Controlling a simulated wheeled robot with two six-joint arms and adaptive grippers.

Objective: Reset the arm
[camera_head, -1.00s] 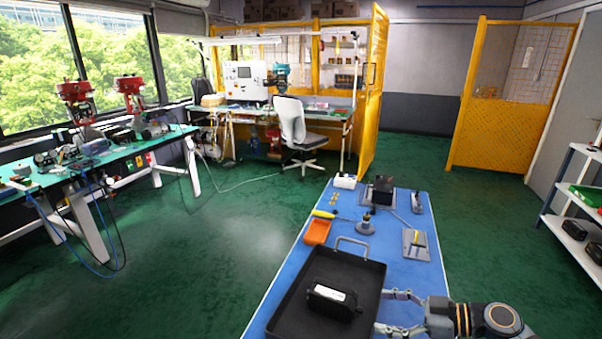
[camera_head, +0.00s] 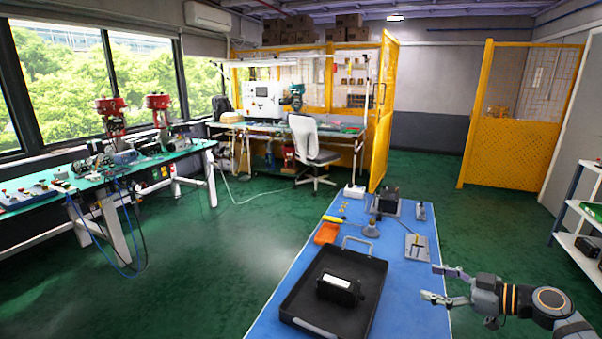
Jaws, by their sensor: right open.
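My right gripper (camera_head: 446,285) is open and empty. It is at the right edge of the blue table (camera_head: 418,304), to the right of the black tray and apart from it. The black tray (camera_head: 372,292) holds a black box-shaped device (camera_head: 340,290) with a pale label on top. My left gripper does not show.
On the table's far part are an orange bin (camera_head: 327,233), a grey knob-like part (camera_head: 371,229), a metal plate with a handle (camera_head: 417,247), a black block (camera_head: 388,200) and a yellow-handled tool (camera_head: 333,219). A white shelf (camera_head: 580,245) stands at the right.

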